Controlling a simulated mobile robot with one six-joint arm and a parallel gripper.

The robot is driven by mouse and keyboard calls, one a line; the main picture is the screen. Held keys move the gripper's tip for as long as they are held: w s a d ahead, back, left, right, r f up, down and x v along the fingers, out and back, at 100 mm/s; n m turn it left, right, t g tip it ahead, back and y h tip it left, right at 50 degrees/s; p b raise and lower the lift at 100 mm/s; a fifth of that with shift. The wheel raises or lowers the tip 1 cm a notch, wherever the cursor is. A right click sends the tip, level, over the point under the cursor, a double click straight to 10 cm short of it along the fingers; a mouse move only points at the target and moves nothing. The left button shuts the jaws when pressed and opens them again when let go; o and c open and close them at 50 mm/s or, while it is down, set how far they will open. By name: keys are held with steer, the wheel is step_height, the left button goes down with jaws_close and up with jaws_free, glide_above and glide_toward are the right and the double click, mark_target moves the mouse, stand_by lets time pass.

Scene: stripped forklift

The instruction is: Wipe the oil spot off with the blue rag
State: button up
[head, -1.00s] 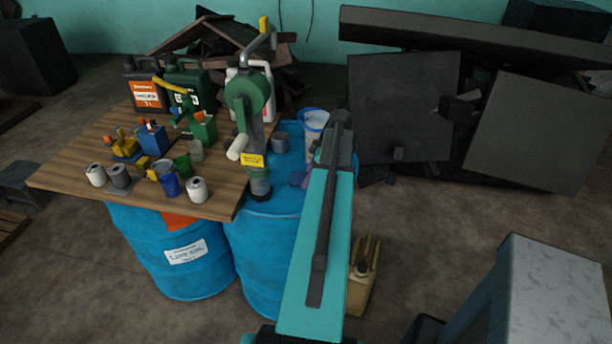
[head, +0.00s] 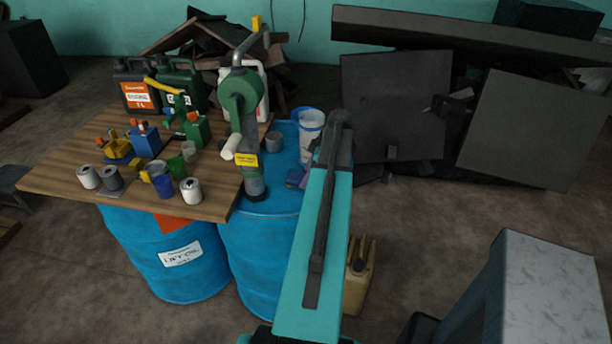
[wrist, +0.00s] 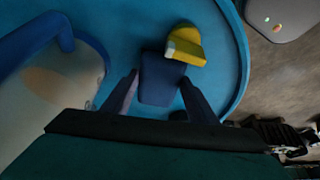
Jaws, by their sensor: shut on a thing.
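In the wrist view the two fingers of my gripper (wrist: 159,100) stand either side of a dark blue piece, which I take for the blue rag (wrist: 160,78). The gripper is shut on it, over the top of a blue drum (wrist: 112,35). In the head view only a small purple-blue bit of the gripper or rag (head: 295,177) shows on the right of the drum top (head: 262,222), beside my arm. I cannot make out a sure oil spot on the drum; my gripper and arm hide part of the top.
A yellow-green piece (wrist: 185,45) lies against the rag's far end. A white pail with a blue rim (head: 311,125) stands close behind, and a green hand pump (head: 240,95) rises from the drum. A cluttered wooden board (head: 75,165) is left; a tan can (head: 357,280) stands on the floor.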

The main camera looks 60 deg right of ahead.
mark_target(289, 174)
steer(key=shift+s+d+f, duration=0.1)
steer(key=shift+s+f, duration=0.1)
steer(key=shift+s, duration=0.4)
steer(key=shift+w+a+r, duration=0.1)
steer(key=shift+w+a, duration=0.15)
steer(key=shift+w, duration=0.7)
steer(key=shift+w+a+r, duration=0.1)
steer(key=shift+w+a, duration=0.15)
steer(key=shift+w, duration=0.65)
steer(key=shift+w, duration=0.15)
steer(key=shift+w+a+f+b, duration=0.1)
steer(key=shift+w+a+b, duration=0.2)
steer(key=shift+w, duration=0.5)
steer(key=shift+w+a+f+b, duration=0.1)
steer(key=shift+w+a+b, duration=0.15)
steer(key=shift+w, duration=0.55)
steer(key=shift+r, duration=0.15)
steer(key=shift+r+p, duration=1.3)
steer(key=shift+r, duration=1.65)
